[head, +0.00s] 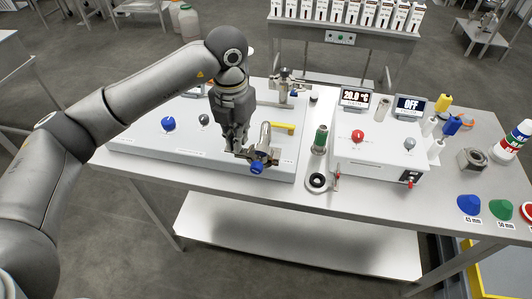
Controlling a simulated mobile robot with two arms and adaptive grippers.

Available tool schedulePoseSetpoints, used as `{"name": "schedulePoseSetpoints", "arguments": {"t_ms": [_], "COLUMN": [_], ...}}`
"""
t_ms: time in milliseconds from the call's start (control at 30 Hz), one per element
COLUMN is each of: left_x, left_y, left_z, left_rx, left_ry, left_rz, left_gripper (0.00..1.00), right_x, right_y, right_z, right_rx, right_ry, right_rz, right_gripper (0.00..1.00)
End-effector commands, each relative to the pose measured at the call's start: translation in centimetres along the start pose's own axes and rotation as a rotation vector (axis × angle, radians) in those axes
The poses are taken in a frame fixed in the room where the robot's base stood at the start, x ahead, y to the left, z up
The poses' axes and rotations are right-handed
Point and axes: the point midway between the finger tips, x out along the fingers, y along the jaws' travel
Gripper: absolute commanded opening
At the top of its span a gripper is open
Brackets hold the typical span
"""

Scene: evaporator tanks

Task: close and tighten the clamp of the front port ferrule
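The front port (265,134) is a short metal pipe standing near the front edge of the white panel. A metal clamp (271,156) sits at it, with a blue knob (257,168) facing the front. Whether the clamp is closed around the ferrule is too small to tell. My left gripper (236,146) points down just left of the clamp, its fingertips close to the clamp's left end. Contact, and the gap between the fingers, cannot be made out. My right gripper is not in view.
A yellow handle (284,128) is right beside the port. A second metal fitting (285,86) stands behind. The lower shelf (300,240) is bare.

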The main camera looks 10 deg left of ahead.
Motion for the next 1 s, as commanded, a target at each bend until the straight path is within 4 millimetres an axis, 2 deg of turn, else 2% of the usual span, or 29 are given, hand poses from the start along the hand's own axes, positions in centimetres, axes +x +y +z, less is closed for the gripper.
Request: {"name": "schedulePoseSetpoints", "arguments": {"t_ms": [233, 500, 800, 1000], "left_x": [0.1, 0.1, 0.0, 0.2], "left_y": [0.0, 0.0, 0.0, 0.0], "left_z": [0.0, 0.0, 0.0, 0.1], "left_rx": [0.014, 0.187, 0.203, 0.344], "left_ry": [-0.001, -0.001, 0.000, -0.002], "left_rz": [0.000, 0.001, 0.000, 0.001], "left_gripper": [0.00, 0.00, 0.00, 0.00], "right_x": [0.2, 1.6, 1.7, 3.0], "right_y": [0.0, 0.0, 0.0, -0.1], "right_z": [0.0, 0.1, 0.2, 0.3], "right_rx": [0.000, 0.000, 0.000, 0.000], "right_ry": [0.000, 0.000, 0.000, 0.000], "right_rz": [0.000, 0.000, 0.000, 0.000], "right_gripper": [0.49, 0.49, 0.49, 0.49]}}
